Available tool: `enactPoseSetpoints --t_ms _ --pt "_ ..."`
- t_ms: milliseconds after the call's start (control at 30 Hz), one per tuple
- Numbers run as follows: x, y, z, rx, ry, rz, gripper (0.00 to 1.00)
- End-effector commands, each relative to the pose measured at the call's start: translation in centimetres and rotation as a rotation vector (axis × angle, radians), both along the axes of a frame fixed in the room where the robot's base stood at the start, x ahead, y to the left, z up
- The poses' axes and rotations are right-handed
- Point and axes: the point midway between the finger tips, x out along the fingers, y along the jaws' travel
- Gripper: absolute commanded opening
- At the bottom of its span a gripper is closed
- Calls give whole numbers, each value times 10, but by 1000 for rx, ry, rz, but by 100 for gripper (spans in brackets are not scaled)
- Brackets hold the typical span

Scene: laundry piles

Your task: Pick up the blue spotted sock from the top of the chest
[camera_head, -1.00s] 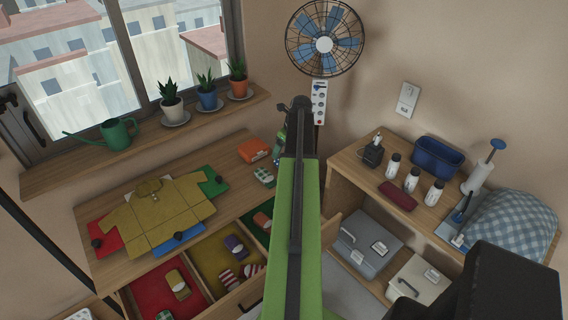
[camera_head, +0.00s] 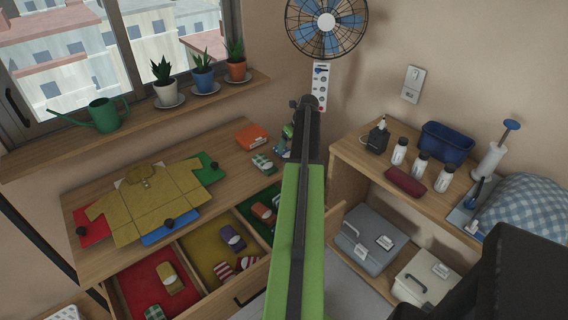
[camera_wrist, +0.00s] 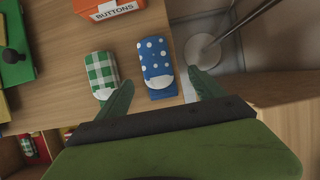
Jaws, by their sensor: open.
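The blue sock with white spots (camera_wrist: 157,68) lies on the wooden top of the chest (camera_head: 232,172), near its right end. In the wrist view it lies just ahead of my gripper (camera_wrist: 163,90), between the lines of the two green fingers. The fingers are apart, with nothing held. The left fingertip is near the sock's lower left and the right fingertip is off to its right. In the head view my gripper (camera_head: 289,140) is at the chest's right end, and my arm hides much of that area; I cannot clearly make out the sock there.
A green checked sock (camera_wrist: 102,72) lies left of the spotted one. An orange buttons box (camera_wrist: 108,8) is behind. A stand's round base (camera_wrist: 203,52) is close on the right. The open drawer below has red, yellow and green compartments with socks.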

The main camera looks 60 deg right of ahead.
Motion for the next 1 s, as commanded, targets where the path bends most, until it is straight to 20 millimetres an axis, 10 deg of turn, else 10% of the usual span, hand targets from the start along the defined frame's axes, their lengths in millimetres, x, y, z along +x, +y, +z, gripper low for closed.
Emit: enactPoseSetpoints --t_ms 733,1000 --pt "25 -3 -48 0 0 1 78" --pt "26 -2 -48 0 0 2 44"
